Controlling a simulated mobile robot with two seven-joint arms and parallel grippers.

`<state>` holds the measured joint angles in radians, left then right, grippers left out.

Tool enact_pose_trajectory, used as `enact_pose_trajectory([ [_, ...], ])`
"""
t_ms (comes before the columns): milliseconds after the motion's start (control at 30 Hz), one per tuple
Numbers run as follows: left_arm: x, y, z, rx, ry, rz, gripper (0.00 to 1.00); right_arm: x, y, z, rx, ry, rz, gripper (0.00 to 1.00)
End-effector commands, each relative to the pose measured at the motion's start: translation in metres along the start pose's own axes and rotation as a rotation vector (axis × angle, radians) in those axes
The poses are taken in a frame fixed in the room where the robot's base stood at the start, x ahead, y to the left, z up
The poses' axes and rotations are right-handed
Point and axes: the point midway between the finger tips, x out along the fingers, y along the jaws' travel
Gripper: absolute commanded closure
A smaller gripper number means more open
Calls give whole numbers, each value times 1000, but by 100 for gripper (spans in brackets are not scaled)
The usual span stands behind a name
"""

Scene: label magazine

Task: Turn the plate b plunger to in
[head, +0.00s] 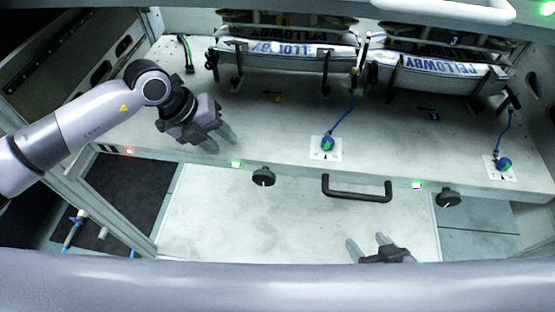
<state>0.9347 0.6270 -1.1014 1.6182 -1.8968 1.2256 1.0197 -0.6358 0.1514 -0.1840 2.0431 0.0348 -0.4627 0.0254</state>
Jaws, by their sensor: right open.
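Two round blue-and-green knobs sit on white marked plates on the grey shelf, one near the middle (327,144) and one at the right (504,163). A blue cord runs up from each. Two black round knobs are on the front panel, one left of the handle (263,177) and one at the right (448,198). I cannot tell which part is the plate b plunger. My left gripper (223,142) is open and empty above the shelf, left of the middle knob. My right gripper (366,241) is open and empty at the bottom, below the handle.
A black bar handle (357,196) stands out from the front panel. Bundles with blue lettering sit in black holders at the back left (285,55) and back right (440,72). A white rail (445,10) crosses the top right. The shelf between the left gripper and middle knob is clear.

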Motion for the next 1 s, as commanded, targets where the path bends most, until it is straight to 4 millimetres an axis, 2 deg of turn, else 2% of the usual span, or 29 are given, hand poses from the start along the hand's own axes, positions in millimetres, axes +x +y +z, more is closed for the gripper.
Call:
enact_pose_trajectory([
  [300, 17, -40, -45, -27, 127, -215, 62, -2, 0, -3, 0, 0, 0, 35],
  [600, 20, -77, -80, -90, 228, -434, 62, -4, 0, -5, 0, 0, 0, 35],
  [800, 17, -91, -92, -123, 262, -525, 62, -4, 0, -6, 0, 0, 0, 35],
  [1000, 16, -94, -94, -132, 268, -547, 62, -4, 0, -6, 0, 0, 0, 35],
])
